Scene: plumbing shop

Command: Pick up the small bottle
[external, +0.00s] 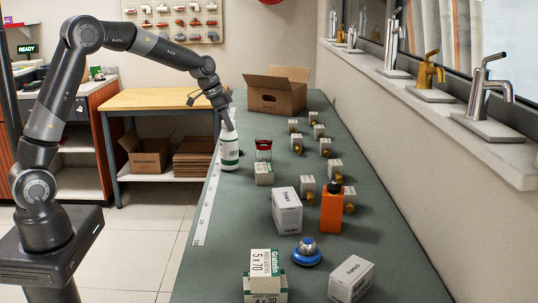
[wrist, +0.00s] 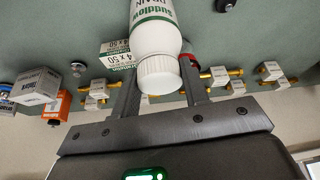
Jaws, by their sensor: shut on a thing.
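The small bottle (external: 229,152) is white with a green-edged label and a white cap. In the external view it is upright or slightly tilted at the left edge of the green bench, and I cannot tell whether its base touches the bench. My gripper (external: 226,113) reaches down onto its top. In the wrist view the bottle (wrist: 155,32) lies between the two dark fingers of my gripper (wrist: 158,76), which are shut on it around the cap and neck. The fingers hide part of the neck in the external view.
A red-lidded jar (external: 264,149) and a small box (external: 263,173) stand close right of the bottle. An open cardboard box (external: 275,95) is behind. Several small boxes with brass fittings, an orange bottle (external: 331,210) and a white box (external: 286,212) stand farther right and nearer.

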